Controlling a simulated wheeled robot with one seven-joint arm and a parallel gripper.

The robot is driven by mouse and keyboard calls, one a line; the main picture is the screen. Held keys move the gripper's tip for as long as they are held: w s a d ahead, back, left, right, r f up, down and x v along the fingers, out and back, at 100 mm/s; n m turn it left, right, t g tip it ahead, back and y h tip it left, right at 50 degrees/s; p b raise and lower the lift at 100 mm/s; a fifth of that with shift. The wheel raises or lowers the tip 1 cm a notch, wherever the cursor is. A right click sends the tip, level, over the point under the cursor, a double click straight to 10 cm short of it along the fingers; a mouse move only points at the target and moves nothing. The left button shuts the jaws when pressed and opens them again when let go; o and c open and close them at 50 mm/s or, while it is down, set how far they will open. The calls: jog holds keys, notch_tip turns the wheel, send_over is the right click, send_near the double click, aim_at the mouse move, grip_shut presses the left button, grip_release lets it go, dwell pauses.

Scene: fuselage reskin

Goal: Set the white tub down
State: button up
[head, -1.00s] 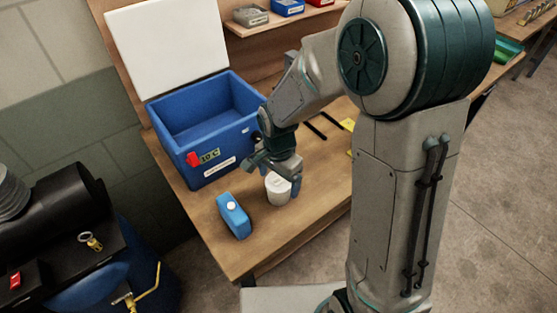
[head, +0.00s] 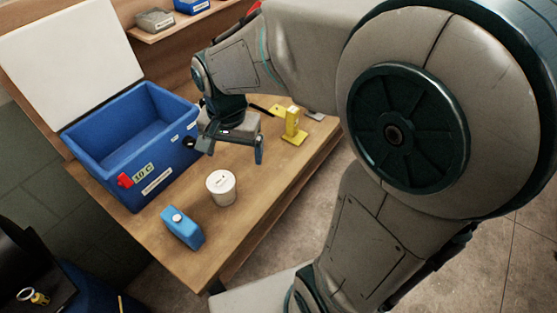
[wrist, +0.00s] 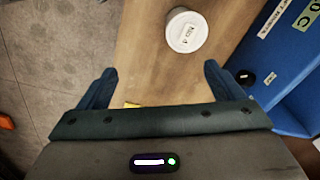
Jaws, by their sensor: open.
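The white tub (head: 221,188) stands upright on the wooden table (head: 245,218), near its front edge and just right of a small blue container. It also shows at the top of the wrist view (wrist: 187,31), with its lid and a small dark label facing the camera. My gripper (head: 233,150) is open and empty. It is above the table, behind the tub and apart from it. In the wrist view my gripper's fingers (wrist: 158,82) are spread wide with only the table between them.
The blue cooler box (head: 135,145) stands open at the left, its white lid (head: 70,65) raised. The small blue container (head: 182,228) is beside the tub. A yellow stand (head: 292,125) is at the back right. A shelf with bins (head: 155,20) is behind.

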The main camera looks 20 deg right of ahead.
jog(key=s+d+r+n+t, duration=0.2)
jog(key=s+d+n, duration=0.4)
jog(key=s, duration=0.3)
jog(key=shift+s+d+r+n, duration=0.3)
jog(key=shift+s+d+r, duration=0.1)
jog(key=shift+d+r, duration=0.35)
jog(key=shift+d+f, duration=0.1)
